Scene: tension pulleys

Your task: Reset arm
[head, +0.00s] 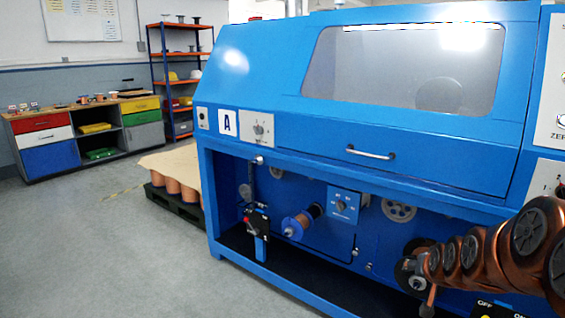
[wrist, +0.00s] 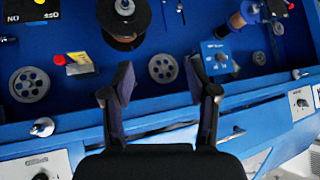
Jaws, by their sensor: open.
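In the wrist view my gripper (wrist: 160,80) has its two black fingers spread apart, with nothing between them. The fingers point at the blue machine's lower front, which appears upside down in this view. A grey pulley (wrist: 163,68) shows behind the gap between the fingertips; I cannot tell how far off it is. Another grey pulley (wrist: 29,84) is at the left. In the head view a pulley (head: 398,210) sits under the machine's window section. I cannot make out the gripper in the head view.
The blue machine (head: 245,75) fills the middle and right. A copper spool (head: 300,222) and dial box (head: 343,203) are in its lower bay. A dark-flanged spool (wrist: 125,22) shows in the wrist view. A workbench (head: 45,118) stands far left. The floor (head: 90,250) at left is clear.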

